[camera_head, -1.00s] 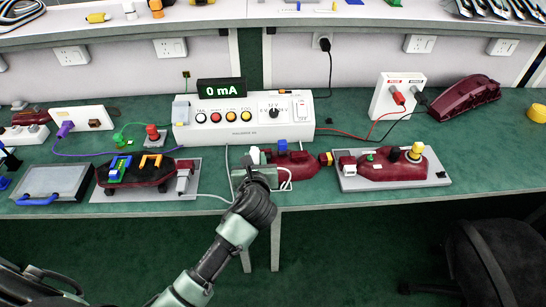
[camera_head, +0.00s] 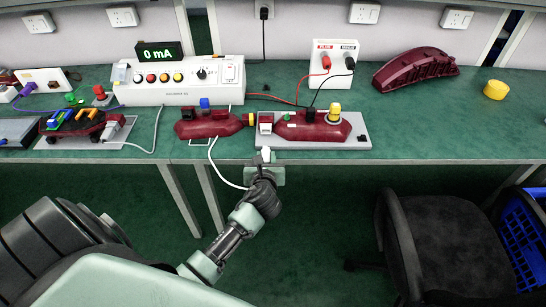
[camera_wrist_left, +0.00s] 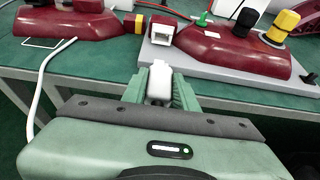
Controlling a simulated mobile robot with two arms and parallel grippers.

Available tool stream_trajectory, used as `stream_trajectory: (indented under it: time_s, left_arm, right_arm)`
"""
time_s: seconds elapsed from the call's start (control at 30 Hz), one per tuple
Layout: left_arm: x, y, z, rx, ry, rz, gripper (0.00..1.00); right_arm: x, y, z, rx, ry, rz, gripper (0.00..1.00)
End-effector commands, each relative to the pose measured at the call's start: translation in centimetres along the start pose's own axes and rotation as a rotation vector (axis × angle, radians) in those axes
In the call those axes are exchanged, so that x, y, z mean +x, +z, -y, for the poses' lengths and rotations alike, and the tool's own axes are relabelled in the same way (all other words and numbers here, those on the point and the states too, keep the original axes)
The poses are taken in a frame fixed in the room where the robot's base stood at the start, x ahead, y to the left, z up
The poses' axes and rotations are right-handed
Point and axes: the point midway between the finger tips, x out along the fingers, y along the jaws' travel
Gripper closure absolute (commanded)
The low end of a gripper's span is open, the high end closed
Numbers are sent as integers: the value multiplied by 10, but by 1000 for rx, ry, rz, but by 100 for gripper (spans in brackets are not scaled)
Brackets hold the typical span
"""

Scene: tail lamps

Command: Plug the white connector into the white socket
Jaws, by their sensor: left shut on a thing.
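My left gripper (camera_head: 264,168) is shut on the white connector (camera_head: 266,154), just off the table's front edge. In the left wrist view the white connector (camera_wrist_left: 160,82) stands out between the fingers (camera_wrist_left: 160,90). A white cable (camera_head: 215,165) runs near the gripper and up to the middle red lamp. The white socket (camera_head: 266,119) is at the left end of the right red lamp (camera_head: 315,132). The socket also shows in the left wrist view (camera_wrist_left: 161,31), straight beyond the connector and apart from it. My right gripper is not in view.
The right lamp lies on a grey plate (camera_head: 350,143). The middle red lamp (camera_head: 208,126) lies to its left, with a yellow-tipped end close to the socket. A tester box (camera_head: 180,90) stands behind. A chair (camera_head: 440,240) is at the right, below the table.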

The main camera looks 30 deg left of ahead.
Motion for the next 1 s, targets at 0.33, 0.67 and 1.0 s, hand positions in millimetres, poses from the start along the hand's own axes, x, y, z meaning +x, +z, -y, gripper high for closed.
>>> stream_trajectory:
  time_s: [0.33,0.67,1.0]
  left_arm:
    - [-1,2,0,0,0,0,100]
    - [22,11,0,1,1,2,100]
    - [48,21,1,0,-1,1,100]
  right_arm:
    - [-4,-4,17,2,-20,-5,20]
    - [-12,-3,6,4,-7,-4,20]
    - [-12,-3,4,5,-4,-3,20]
